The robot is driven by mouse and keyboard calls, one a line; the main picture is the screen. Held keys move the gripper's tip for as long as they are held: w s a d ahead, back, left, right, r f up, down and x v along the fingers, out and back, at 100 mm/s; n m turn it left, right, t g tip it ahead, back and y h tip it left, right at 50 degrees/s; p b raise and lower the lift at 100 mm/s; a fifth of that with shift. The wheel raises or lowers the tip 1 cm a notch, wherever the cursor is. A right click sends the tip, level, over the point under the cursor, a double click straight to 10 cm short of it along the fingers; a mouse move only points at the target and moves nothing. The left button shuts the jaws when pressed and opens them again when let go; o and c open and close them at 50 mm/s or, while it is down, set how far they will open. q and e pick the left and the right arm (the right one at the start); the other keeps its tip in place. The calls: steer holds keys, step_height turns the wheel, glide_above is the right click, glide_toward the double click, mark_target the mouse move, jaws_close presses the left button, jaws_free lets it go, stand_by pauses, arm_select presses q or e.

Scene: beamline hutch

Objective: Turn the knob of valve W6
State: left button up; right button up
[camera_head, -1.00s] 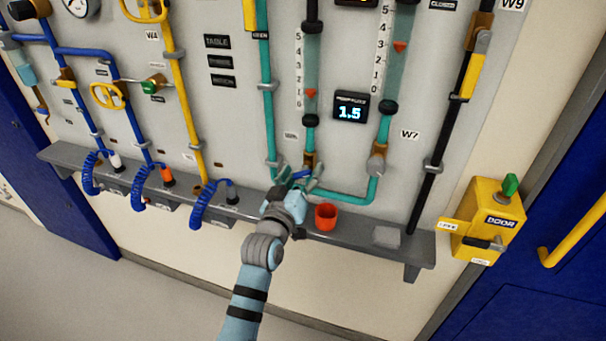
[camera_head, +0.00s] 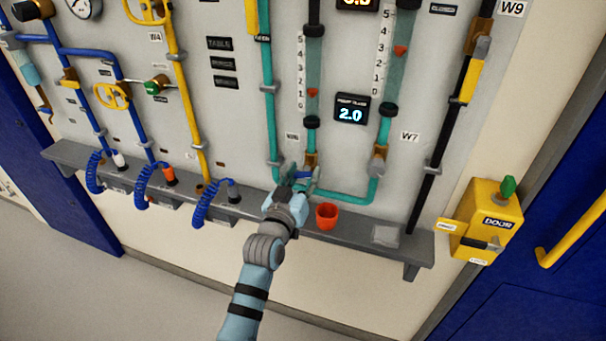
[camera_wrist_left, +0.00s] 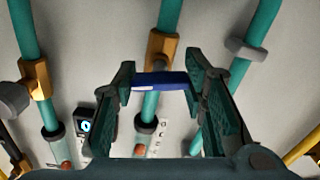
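The W6 label (camera_head: 292,135) is beside the left flow tube, small and hard to read. Below that tube is a brass valve body (camera_head: 311,160) with a blue bar-shaped knob (camera_head: 304,174). My left gripper (camera_head: 300,184) reaches up to this knob from below. In the left wrist view the blue knob (camera_wrist_left: 161,81) spans the gap between the fingertips of my left gripper (camera_wrist_left: 160,76), with a finger against each end. The brass valve body (camera_wrist_left: 161,48) is just behind it. A small display (camera_head: 350,109) reads 2.0. My right gripper is not in view.
The W7 valve (camera_head: 378,160) is to the right. Blue coiled hoses (camera_head: 210,203) hang at left. A yellow door box (camera_head: 485,222) is at far right.

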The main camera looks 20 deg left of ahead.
mark_target(304, 174)
arm_select(q)
steer(key=o, duration=0.5)
steer(key=shift+c, duration=0.2)
steer(key=shift+w, duration=0.1)
step_height(304, 174, up, 10)
steer(key=shift+f, duration=0.1)
